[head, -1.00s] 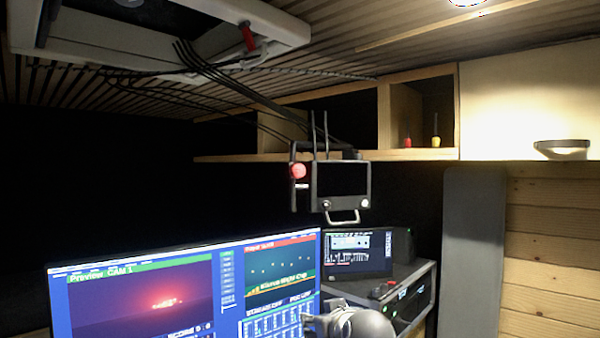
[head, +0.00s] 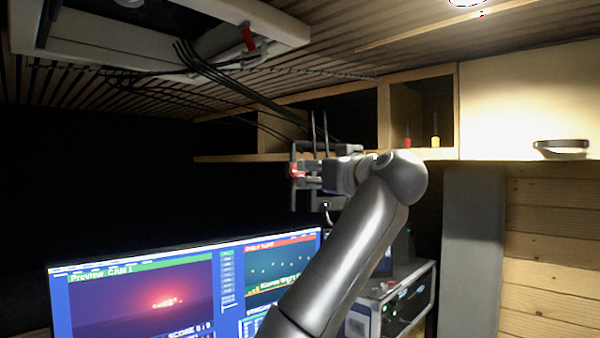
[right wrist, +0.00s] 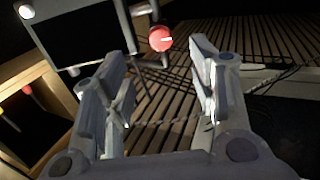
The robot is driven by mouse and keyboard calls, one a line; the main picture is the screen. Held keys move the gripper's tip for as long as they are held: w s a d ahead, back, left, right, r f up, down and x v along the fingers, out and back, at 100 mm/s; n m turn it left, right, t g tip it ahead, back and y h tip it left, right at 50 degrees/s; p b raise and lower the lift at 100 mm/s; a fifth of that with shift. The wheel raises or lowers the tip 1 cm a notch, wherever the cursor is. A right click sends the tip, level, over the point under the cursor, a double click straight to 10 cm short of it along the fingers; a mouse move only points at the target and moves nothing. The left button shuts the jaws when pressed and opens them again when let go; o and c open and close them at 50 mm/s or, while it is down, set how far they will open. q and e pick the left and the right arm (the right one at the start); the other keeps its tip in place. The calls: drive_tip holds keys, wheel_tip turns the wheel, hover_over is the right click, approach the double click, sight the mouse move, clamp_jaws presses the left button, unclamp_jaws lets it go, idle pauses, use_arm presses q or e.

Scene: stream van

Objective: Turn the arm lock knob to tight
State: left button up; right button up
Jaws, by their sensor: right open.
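The arm lock knob (head: 294,170) is a small red knob at the left side of a hanging monitor unit, mostly covered by my right gripper (head: 302,171) in the head view. In the right wrist view the red knob (right wrist: 161,39) has a pale mark on its face and appears beyond and between the fingertips. My right gripper (right wrist: 160,62) is open, its two fingers apart on either side of the knob's line; I cannot tell whether they reach around it. The monitor unit (right wrist: 82,35) shows a dark screen. My left gripper is not in view.
Above are a slatted ceiling, a white hatch frame (head: 270,25) and hanging cables (head: 225,90). An open shelf (head: 415,155) is behind the monitor unit. A large lit screen (head: 150,295) and a rack device (head: 405,300) stand below.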

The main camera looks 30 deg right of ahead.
drive_tip(key=w+d+p, duration=0.1)
drive_tip(key=w+p, duration=0.4)
drive_tip(key=w, duration=0.6)
drive_tip(key=shift+s, duration=0.1)
drive_tip(key=c, duration=1)
